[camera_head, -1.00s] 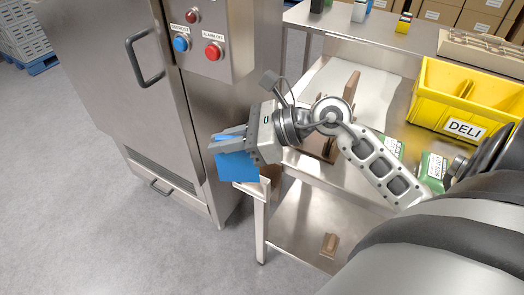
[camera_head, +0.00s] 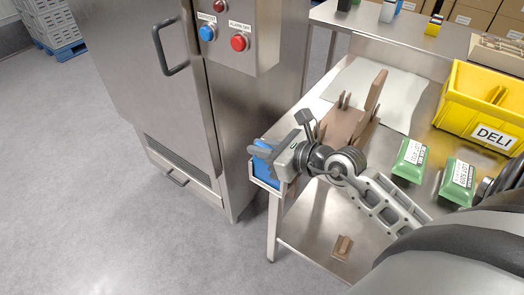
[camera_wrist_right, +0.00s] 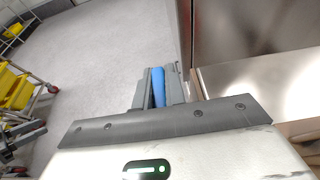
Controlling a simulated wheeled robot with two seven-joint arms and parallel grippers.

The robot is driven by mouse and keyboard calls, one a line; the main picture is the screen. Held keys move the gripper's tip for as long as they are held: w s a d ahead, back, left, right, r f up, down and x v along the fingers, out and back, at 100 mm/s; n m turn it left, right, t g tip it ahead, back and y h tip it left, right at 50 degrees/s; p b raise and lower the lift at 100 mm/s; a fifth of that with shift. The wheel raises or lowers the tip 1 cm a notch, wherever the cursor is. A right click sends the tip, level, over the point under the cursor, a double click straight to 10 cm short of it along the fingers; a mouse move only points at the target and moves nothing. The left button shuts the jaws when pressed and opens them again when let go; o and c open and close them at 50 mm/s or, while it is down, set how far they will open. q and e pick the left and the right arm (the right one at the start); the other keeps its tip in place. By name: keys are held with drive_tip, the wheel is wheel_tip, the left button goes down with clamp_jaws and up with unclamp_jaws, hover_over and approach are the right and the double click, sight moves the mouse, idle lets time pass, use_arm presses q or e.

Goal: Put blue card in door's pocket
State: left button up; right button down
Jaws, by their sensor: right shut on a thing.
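My right gripper (camera_head: 264,152) is shut on the blue card (camera_head: 266,170), at the left corner of the steel table. The card hangs below the fingers. It lies within the outline of a small white-rimmed holder (camera_head: 268,186) at that corner; I cannot tell how deep it sits inside. In the right wrist view the card (camera_wrist_right: 158,87) shows edge-on between the two fingers (camera_wrist_right: 160,85). The steel cabinet door (camera_head: 150,85) with a grey handle stands to the left. I see no clear pocket on it. My left gripper is not in view.
The steel table (camera_head: 415,190) holds a brown stand (camera_head: 345,125), green packs (camera_head: 410,160) and a yellow DELI bin (camera_head: 480,110). A control box (camera_head: 240,30) with buttons is on the cabinet. Open floor (camera_head: 130,240) lies in front.

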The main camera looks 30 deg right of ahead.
drive_tip(key=shift+f, duration=0.4)
drive_tip(key=shift+f, duration=0.15)
drive_tip(key=c, duration=1.5)
unclamp_jaws()
drive_tip(key=shift+o, duration=0.2)
drive_tip(key=shift+r, duration=0.25)
drive_tip(key=b+v, duration=0.1)
drive_tip(key=v, duration=1.1)
